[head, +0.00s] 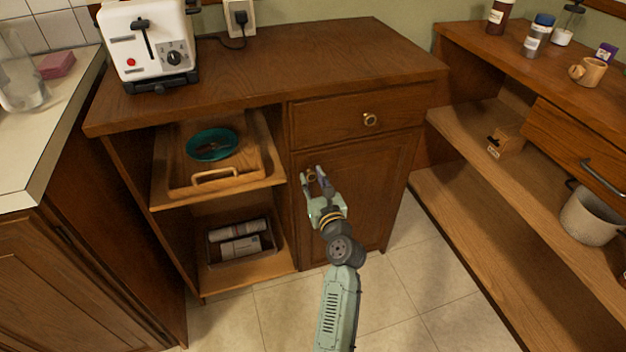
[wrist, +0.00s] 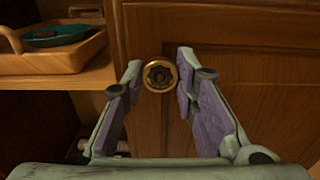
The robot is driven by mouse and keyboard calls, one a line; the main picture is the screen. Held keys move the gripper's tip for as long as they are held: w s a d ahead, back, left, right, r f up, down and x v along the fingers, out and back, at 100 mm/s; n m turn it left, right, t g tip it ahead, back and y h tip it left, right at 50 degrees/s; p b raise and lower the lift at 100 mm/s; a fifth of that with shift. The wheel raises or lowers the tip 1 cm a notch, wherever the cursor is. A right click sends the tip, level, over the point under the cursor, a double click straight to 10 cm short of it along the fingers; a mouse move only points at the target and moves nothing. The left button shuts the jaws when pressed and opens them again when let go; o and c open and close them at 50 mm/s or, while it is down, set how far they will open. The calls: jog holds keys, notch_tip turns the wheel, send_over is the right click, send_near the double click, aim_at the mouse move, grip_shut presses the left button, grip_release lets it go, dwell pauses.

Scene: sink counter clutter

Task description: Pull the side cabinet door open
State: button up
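The side cabinet door (head: 372,195) is a brown wooden panel below a drawer, and it is shut. Its round brass knob (wrist: 159,76) is near the door's upper left edge. In the head view the knob (head: 311,176) is partly hidden by my gripper. My gripper (head: 316,173) is in front of the door's upper left part. In the wrist view my gripper (wrist: 160,66) is open, with one purple-padded finger on each side of the knob. Gaps show between the knob and both fingers; I cannot tell how deep the knob sits between them.
A drawer with a knob (head: 369,119) is above the door. To the left, a wooden tray (head: 217,180) holding a teal bowl (head: 212,145) sits on the open shelf. A white toaster (head: 150,45) stands on top. Open shelving (head: 480,225) stands to the right; bare floor (head: 415,270) lies between.

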grip_shut()
jog(key=shift+s, duration=0.1)
dwell(0.4)
